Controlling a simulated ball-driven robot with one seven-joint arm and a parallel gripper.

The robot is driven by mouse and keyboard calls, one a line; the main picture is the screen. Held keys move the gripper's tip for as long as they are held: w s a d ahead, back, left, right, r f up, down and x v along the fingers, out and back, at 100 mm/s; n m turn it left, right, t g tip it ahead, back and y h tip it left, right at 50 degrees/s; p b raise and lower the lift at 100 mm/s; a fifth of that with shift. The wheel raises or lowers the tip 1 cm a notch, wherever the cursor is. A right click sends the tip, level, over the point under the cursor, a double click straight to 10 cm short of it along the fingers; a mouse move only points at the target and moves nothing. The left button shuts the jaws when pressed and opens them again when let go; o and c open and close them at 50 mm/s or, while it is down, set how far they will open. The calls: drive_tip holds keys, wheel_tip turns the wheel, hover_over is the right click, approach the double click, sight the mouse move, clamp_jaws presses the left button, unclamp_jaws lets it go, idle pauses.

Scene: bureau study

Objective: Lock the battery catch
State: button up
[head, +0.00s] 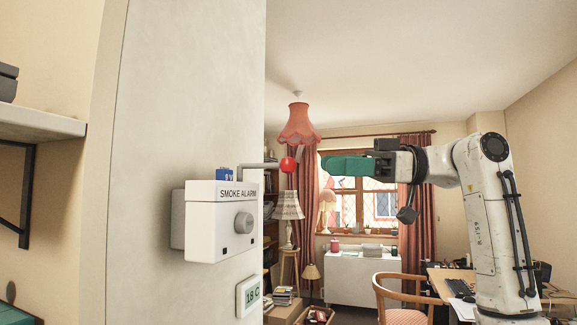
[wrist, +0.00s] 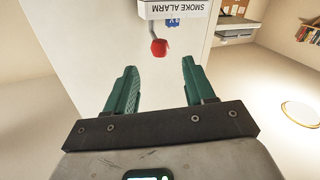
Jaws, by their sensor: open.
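The white smoke alarm (head: 208,237) is fixed to a pale upright panel, with a round grey knob on its front. A blue 9V battery (head: 225,174) sits at its top. A grey lever arm (head: 258,166) runs right from beside the battery and ends in a red ball (head: 288,164). My gripper (head: 323,165) is open, its teal fingers pointing left at the red ball with a gap between. In the wrist view the red ball (wrist: 159,48) shows just beyond and between the open fingertips (wrist: 159,66). Nothing is between the fingers. The catch's base is partly hidden.
A small 18 C display (head: 249,295) is on the panel below the alarm. A red lampshade (head: 298,126) hangs well behind the ball. A shelf (head: 40,122) juts out at the left. The air around my gripper looks clear; a desk and chair (head: 400,290) stand lower right.

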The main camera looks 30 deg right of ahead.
sight(288, 162)
drive_tip(key=p+x, duration=0.1)
drive_tip(key=x, duration=0.7)
drive_tip(key=shift+w+a, duration=0.2)
drive_tip(key=shift+a, duration=0.15)
clamp_jaws()
